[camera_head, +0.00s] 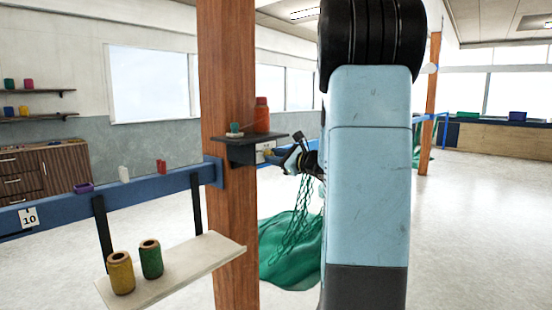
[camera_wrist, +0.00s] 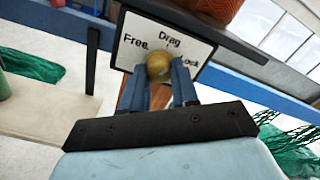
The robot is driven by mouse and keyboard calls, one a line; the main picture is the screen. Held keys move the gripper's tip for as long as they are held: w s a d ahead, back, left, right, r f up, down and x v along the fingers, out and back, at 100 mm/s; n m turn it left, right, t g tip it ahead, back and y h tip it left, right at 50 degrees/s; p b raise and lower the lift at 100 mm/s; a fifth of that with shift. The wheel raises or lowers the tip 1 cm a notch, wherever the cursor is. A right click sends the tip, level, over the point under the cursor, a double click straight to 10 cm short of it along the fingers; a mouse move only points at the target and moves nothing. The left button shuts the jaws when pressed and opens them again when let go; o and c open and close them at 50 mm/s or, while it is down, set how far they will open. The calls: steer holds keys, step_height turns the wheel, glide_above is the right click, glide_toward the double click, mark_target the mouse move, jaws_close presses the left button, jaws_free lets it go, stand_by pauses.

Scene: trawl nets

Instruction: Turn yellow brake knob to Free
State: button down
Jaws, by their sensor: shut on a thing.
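The yellow brake knob (camera_wrist: 158,66) sits on a white label plate (camera_wrist: 188,42) in the wrist view. The plate reads Free at the left, Drag at the top and Lock at the right. My gripper (camera_wrist: 157,84) is shut on the knob, one blue finger on each side. The fingers cover part of the plate, and I cannot tell which word the knob points to.
A blue rail (camera_head: 120,192) runs left from the post (camera_head: 228,60). A white lower shelf (camera_head: 190,272) holds yellow and green spools. Green netting (camera_head: 292,250) hangs behind.

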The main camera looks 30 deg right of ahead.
steer(key=shift+f+n, duration=0.15)
steer(key=shift+n, duration=8.55)
steer(key=c, duration=1.2)
jaws_free()
steer(key=o, duration=0.4)
steer(key=shift+c, duration=0.2)
steer(key=v, duration=1.3)
steer(key=shift+s, duration=0.35)
